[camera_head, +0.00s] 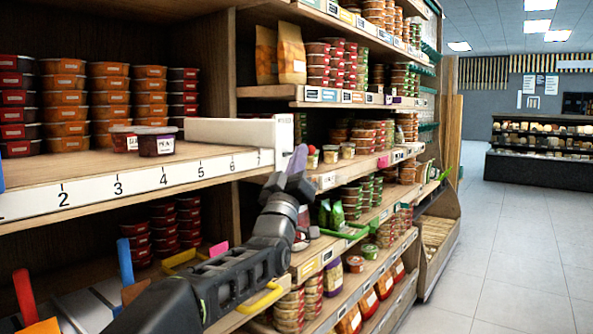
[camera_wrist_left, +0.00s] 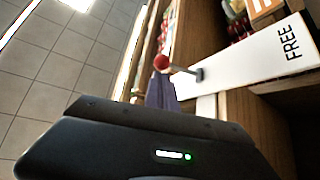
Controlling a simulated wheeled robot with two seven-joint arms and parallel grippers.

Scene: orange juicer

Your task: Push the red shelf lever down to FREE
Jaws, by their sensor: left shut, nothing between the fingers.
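The red lever knob (camera_wrist_left: 161,63) shows in the left wrist view, on a short grey stem (camera_wrist_left: 192,73) that sticks out from a white panel (camera_wrist_left: 250,60) marked FREE. My left gripper (camera_head: 297,165) is shut and empty, right at the panel's end. In the left wrist view its fingertips (camera_wrist_left: 160,92) are right beside the knob; I cannot tell whether they touch. My right gripper is not in view.
The upper shelf (camera_head: 85,192) carries numbers and stacked tubs (camera_head: 64,105). Two small tubs (camera_head: 156,141) stand near its front. More stocked shelves (camera_head: 350,180) run along the right. Coloured handles (camera_head: 125,262) stick up at lower left. The aisle floor (camera_head: 510,250) is clear.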

